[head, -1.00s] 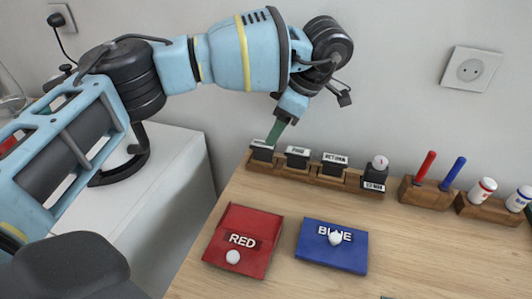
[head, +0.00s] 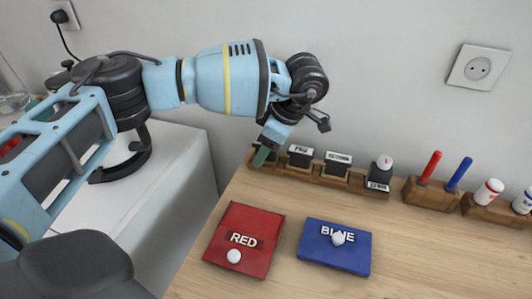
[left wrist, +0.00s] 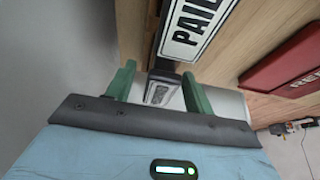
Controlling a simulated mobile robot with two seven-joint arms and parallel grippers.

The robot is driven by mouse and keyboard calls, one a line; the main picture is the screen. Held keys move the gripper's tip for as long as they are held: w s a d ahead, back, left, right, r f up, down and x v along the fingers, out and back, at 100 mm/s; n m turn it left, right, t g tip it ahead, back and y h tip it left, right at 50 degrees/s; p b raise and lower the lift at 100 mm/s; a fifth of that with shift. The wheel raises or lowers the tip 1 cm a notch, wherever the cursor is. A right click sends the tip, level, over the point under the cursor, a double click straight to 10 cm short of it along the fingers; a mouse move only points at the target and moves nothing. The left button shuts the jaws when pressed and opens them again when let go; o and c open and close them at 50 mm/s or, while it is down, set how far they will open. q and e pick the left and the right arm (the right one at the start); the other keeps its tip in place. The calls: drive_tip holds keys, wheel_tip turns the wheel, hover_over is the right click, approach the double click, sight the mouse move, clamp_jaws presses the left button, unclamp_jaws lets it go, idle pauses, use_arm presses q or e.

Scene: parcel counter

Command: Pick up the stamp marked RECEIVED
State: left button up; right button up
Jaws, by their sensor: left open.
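Several dark stamps with white labels stand in a wooden rack at the back of the counter. I can read PAID (head: 300,152) and RETURN (head: 337,160); no label legibly reads RECEIVED. The leftmost stamp (left wrist: 160,90) shows between my green fingers in the left wrist view, its label too small to read. In the head view it is mostly hidden behind my left gripper (head: 262,157). That gripper is open, pointing down at the rack's left end, with a finger on each side of this stamp. My right gripper is not in view.
A stamp with a white knob (head: 383,170) stands at the rack's right end. Right of it are a red marker (head: 430,166) and a blue marker (head: 459,173) in a holder. A red pouch (head: 244,240) and a blue pouch (head: 334,246) lie in front. The counter right of them is clear.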

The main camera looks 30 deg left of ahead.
use_arm(q)
drive_tip(key=shift+c, duration=0.3)
drive_tip(key=c, duration=1)
drive_tip(key=shift+r, duration=0.15)
drive_tip(key=shift+r, duration=0.6)
wheel_tip(320, 180, up, 2)
drive_tip(key=shift+r, duration=0.2)
drive_tip(key=s+d, duration=0.1)
drive_tip(key=s, duration=0.4)
drive_tip(key=s+d+p, duration=0.1)
drive_tip(key=s+d, duration=0.1)
drive_tip(key=s, duration=0.3)
drive_tip(key=s+d+r+p, duration=0.1)
drive_tip(key=s+d, duration=0.1)
drive_tip(key=s, duration=0.3)
drive_tip(key=shift+d+r, duration=0.1)
